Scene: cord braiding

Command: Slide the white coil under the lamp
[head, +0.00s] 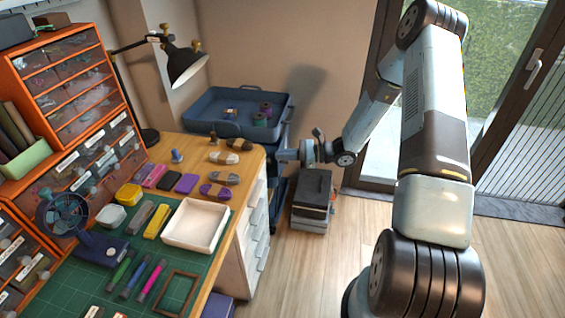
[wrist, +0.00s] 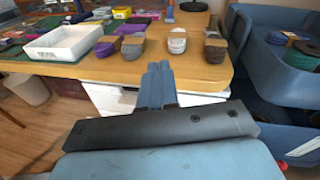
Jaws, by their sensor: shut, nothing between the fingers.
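The white coil (head: 223,158) lies on the wooden right part of the desk, between a grey coil and a dark brown coil. In the wrist view the white coil (wrist: 177,40) is near the desk edge, just beyond and slightly right of my fingertips. The black lamp (head: 186,66) stands at the back of the desk, its shade tilted down above the desk. My gripper (head: 279,155) is just off the desk's right edge, apart from the coils. Its fingers (wrist: 158,68) are together and empty in the wrist view.
A purple coil (head: 215,191), the grey coil (head: 223,177) and the brown coil (head: 240,145) sit close by. A white tray (head: 167,238) and a blue peg (head: 177,157) are also on the desk. A blue bin (head: 205,105) with spools stands behind it.

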